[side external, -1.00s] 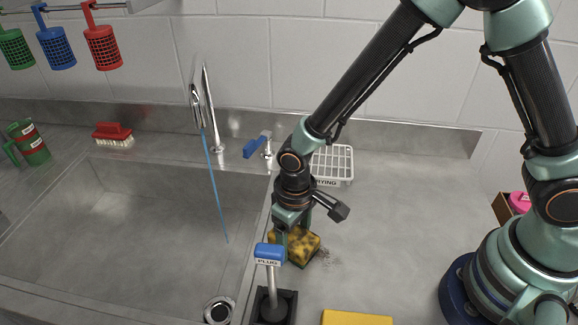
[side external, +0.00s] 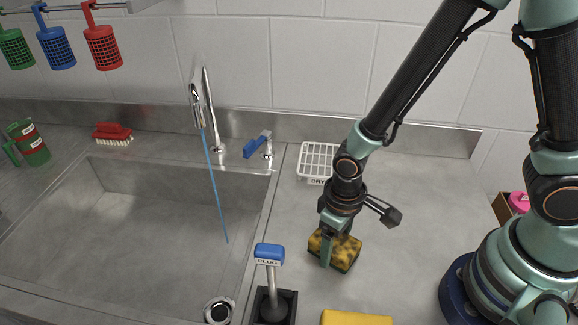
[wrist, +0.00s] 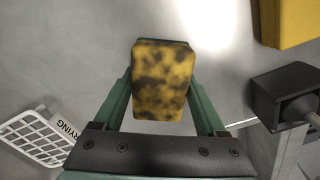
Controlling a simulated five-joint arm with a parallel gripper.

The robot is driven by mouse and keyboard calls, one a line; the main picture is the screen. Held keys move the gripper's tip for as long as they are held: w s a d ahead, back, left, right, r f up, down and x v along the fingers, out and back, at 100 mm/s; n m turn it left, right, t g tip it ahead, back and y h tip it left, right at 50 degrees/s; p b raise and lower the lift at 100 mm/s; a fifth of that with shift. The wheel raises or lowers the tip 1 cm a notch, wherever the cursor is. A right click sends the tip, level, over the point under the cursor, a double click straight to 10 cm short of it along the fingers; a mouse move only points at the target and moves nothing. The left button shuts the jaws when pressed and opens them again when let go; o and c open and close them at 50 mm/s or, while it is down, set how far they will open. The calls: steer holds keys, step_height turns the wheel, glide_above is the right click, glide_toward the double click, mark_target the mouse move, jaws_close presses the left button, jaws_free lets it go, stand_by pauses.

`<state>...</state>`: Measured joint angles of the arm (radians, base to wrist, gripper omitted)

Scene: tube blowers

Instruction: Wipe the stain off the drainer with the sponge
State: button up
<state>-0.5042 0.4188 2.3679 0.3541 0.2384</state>
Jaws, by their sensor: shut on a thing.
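My gripper (side external: 327,247) is shut on the yellow sponge with dark blotches (side external: 343,252), down at the bare metal drainer (side external: 410,240) right of the sink. In the wrist view the sponge (wrist: 162,82) sits between the two green fingers of my gripper (wrist: 160,88). A dark green layer shows at the sponge's edge. No stain shows on the drainer in either current view; I cannot tell whether any of it lies under the sponge.
The blue-topped plug lever (side external: 269,254) stands left of the sponge, on a black base. A yellow block (side external: 356,318) lies at the front edge of view. The white drying rack (side external: 318,161) stands behind. The sink basin (side external: 130,230) is left; the drainer's right side is clear.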

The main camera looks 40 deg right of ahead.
mark_target(292, 250)
steer(key=shift+s+d, duration=0.75)
steer(key=shift+s, duration=0.2)
steer(key=shift+w+a, duration=3.7)
steer(key=shift+a, duration=0.15)
steer(key=shift+s+d+r, duration=0.1)
steer(key=shift+s+d, duration=3.65)
steer(key=shift+d, duration=0.05)
steer(key=shift+r, duration=4.1)
steer(key=shift+w, duration=0.1)
